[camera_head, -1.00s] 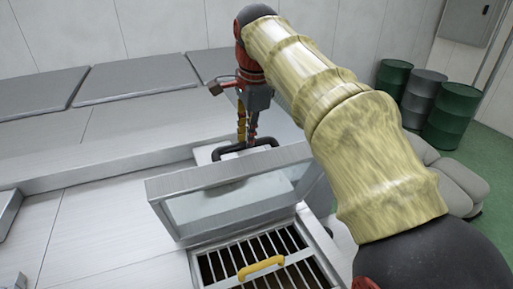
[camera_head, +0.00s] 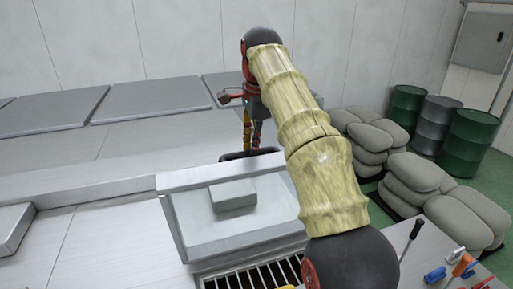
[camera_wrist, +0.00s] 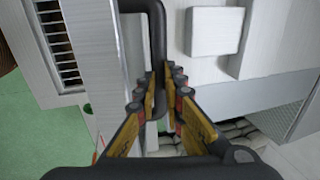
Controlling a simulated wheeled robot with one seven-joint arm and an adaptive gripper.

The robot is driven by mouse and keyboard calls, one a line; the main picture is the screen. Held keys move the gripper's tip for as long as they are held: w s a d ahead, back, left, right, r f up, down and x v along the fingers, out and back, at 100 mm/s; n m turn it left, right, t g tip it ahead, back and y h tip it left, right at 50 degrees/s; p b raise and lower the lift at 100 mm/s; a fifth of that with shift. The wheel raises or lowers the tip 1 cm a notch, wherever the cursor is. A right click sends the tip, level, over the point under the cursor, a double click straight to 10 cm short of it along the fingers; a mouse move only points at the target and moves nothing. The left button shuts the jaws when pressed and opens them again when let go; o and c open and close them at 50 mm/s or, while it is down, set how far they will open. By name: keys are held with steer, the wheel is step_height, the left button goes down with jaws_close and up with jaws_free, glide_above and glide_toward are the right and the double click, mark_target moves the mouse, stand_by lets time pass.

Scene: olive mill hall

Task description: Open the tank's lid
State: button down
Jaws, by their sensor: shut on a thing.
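The tank's lid (camera_head: 178,222) is a pale metal frame around a clear pane, raised and tilted above the opening. Its black bar handle (camera_head: 228,156) is at the far top edge. In the wrist view the handle (camera_wrist: 156,30) runs between the fingers. My gripper (camera_head: 251,148) is shut on this handle, pointing down from above; its fingertips also show in the wrist view (camera_wrist: 166,78). Below the lid's near edge is the tank's barred grating (camera_head: 255,276), partly cut off by the frame and covered by my arm. A pale block (camera_head: 233,195) shows within the pane's outline.
Grey sacks (camera_head: 415,172) lie in stacks at the right, with green and grey drums (camera_head: 437,120) behind them. Tools, including a screwdriver (camera_head: 411,238), lie on a surface at lower right. Grey panels (camera_head: 150,97) line the back. The left metal deck (camera_head: 110,240) is mostly clear.

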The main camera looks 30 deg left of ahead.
steer(key=f, duration=0.2)
steer(key=a+f, duration=0.1)
steer(key=shift+w+f+g+h, duration=0.2)
steer(key=shift+w+g+h, duration=0.1)
steer(key=shift+w, duration=0.1)
steer(key=c, duration=2.1)
jaws_free()
steer(key=shift+w+a, duration=0.15)
steer(key=shift+o, duration=1.1)
steer(key=shift+w+a+f, duration=0.2)
steer(key=shift+w+a, duration=0.35)
steer(key=shift+a, duration=0.05)
steer(key=shift+o, duration=0.8)
steer(key=shift+s+d+r, duration=0.45)
steer(key=shift+d+r, duration=0.05)
steer(key=shift+r, duration=0.05)
steer(key=shift+w+a, duration=0.1)
